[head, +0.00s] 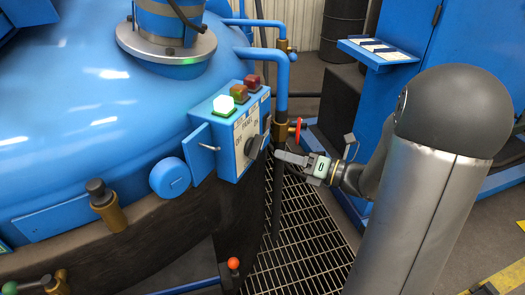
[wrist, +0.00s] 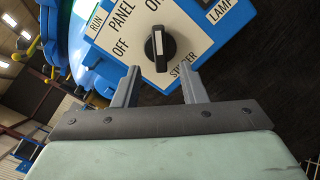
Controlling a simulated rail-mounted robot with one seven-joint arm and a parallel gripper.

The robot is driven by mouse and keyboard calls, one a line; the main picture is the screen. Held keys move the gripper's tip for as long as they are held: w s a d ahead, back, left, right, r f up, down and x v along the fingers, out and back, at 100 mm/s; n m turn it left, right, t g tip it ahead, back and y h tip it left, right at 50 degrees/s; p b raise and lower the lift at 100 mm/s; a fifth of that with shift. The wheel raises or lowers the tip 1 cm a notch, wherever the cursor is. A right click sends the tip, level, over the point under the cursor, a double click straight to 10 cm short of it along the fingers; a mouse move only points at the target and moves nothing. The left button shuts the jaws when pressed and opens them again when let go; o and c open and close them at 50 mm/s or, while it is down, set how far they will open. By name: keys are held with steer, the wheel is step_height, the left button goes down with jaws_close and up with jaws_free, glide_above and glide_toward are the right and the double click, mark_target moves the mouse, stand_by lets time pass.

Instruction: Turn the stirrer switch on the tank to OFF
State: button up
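The stirrer switch is a black rotary knob (head: 253,146) on the right-hand face of the blue control box (head: 228,132) on the tank (head: 80,110). In the wrist view the knob (wrist: 160,45) has a white pointer line that points up toward the partly cut-off ON label; OFF (wrist: 120,47) is to its left and STIRRER is below it. My gripper (head: 280,154) is just right of the knob in the head view. In the wrist view its two fingers (wrist: 160,73) are apart, with the knob just ahead of the gap and nothing between them.
The box carries a lit green lamp (head: 239,94) and unlit amber and red lamps. A small open blue door (head: 201,153) hangs at its left. Blue pipes and a red-handled valve (head: 298,129) stand close behind my gripper. Floor grating (head: 300,225) lies below.

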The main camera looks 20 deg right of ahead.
mark_target(261, 149)
steer(key=x, duration=0.7)
steer(key=shift+a, duration=0.1)
jaws_close()
